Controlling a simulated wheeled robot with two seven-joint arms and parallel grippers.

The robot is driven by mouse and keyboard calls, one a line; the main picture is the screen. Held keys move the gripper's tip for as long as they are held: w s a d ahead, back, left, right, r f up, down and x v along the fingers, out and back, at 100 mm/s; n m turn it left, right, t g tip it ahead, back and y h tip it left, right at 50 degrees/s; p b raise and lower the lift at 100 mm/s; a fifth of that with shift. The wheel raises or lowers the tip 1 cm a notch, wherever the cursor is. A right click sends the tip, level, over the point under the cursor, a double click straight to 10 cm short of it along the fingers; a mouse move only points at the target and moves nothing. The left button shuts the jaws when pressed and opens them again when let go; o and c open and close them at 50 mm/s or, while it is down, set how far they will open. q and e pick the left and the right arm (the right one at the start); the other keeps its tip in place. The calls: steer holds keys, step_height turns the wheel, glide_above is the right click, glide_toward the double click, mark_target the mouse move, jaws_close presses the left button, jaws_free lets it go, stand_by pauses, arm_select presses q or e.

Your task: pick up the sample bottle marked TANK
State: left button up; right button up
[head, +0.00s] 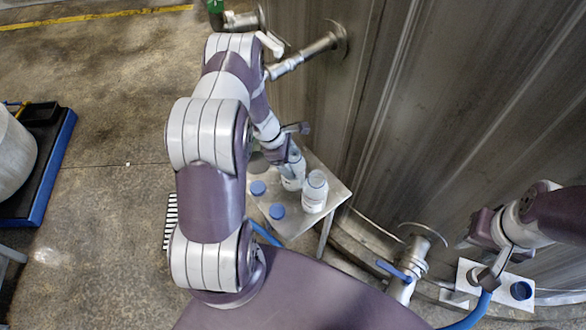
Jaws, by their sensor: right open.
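Two white bottles stand upright on a small metal table: the nearer bottle (314,192) is in full view, and the farther bottle (292,180) is partly covered by my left gripper (283,160). Neither bottle's marking is readable, so I cannot tell which says TANK. My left gripper is at the top of the farther bottle; its fingers are too small and overlapped to show whether they are open or touching it. My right gripper (489,274) is open, over a small pale shelf at the lower right, beside a blue hose end.
Another blue round cap (521,290) is on the right shelf (467,268). A tall metal tank wall (440,110) stands behind, with a pipe valve (310,52) and a blue-handled valve (408,266).

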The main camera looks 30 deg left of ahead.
arm_select(q)
steer(key=c, duration=0.5)
steer(key=shift+w, duration=0.1)
steer(key=shift+c, duration=1.2)
